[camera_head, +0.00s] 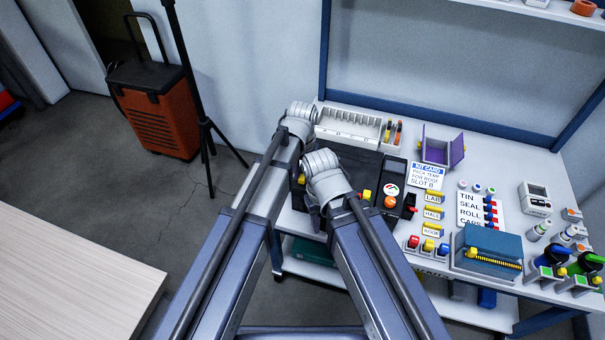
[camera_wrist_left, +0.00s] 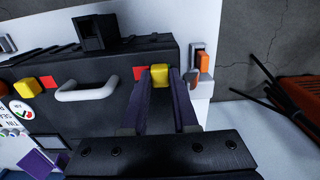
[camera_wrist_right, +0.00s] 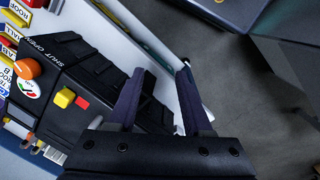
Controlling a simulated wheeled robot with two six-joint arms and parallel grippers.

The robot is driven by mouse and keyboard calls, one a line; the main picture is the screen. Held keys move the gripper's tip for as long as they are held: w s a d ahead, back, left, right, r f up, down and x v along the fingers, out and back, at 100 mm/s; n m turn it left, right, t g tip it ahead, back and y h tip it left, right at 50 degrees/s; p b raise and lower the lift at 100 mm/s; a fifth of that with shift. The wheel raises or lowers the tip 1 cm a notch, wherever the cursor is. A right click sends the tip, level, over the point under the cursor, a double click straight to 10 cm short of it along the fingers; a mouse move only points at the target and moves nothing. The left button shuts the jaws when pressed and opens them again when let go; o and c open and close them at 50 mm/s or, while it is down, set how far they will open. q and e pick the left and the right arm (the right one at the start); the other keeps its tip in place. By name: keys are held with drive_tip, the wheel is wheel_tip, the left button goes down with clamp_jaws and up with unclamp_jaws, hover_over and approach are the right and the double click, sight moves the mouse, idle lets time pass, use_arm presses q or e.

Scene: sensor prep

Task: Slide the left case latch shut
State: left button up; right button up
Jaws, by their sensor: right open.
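The black case (camera_wrist_left: 110,95) lies on the table with a pale handle (camera_wrist_left: 87,92) on its front. Its left latch (camera_wrist_left: 160,72) is a yellow block beside a red mark (camera_wrist_left: 140,73). My left gripper (camera_wrist_left: 160,78) has a finger on each side of this latch and appears shut on it, with the red mark just outside the fingers. The right latch (camera_wrist_left: 28,88) is yellow too, next to another red patch; it also shows in the head view (camera_head: 367,194). My right gripper (camera_wrist_right: 162,72) is open and empty near the case and table edge. My arms hide part of the case in the head view.
An orange knob (camera_wrist_right: 27,68) on a black unit stands beside the case. Labelled cards, a purple open box (camera_head: 436,152) and a teal box (camera_head: 488,247) fill the table's right. A white divided tray (camera_head: 348,124) is behind. An orange cart (camera_head: 160,118) stands on the floor.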

use_arm(q)
clamp_jaws()
idle(0.9)
